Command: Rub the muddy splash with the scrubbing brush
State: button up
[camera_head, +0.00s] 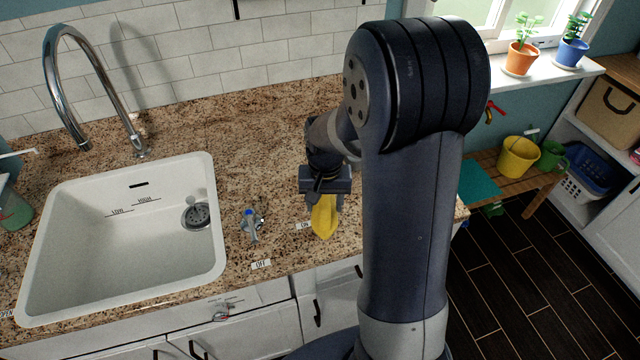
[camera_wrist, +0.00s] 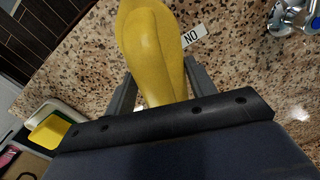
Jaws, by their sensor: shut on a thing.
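My gripper (camera_head: 324,196) is over the front part of the granite counter, to the right of the sink. It is shut on a smooth, long yellow thing (camera_head: 324,217), which also fills the space between the fingers in the wrist view (camera_wrist: 150,45). No bristles show on it, so I cannot tell for sure that it is the scrubbing brush. I cannot pick out a muddy splash on the speckled counter in either view.
The white sink (camera_head: 125,290) and chrome faucet (camera_head: 75,95) are at the left. A tap handle (camera_head: 252,225) stands between sink and gripper, near the ON and OFF (camera_head: 261,265) labels. A yellow bucket (camera_head: 518,157) stands on a wooden bench at the right. The counter behind the gripper is clear.

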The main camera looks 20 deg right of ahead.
jog(key=shift+s+d+r, duration=0.1)
jog(key=shift+d+r, duration=0.05)
jog(key=shift+r, duration=0.5)
jog(key=shift+r+p, duration=0.75)
jog(key=shift+p, duration=0.1)
jog(key=shift+r+p, duration=1.1)
jog(key=shift+r, duration=0.45)
jog(key=shift+f, duration=0.1)
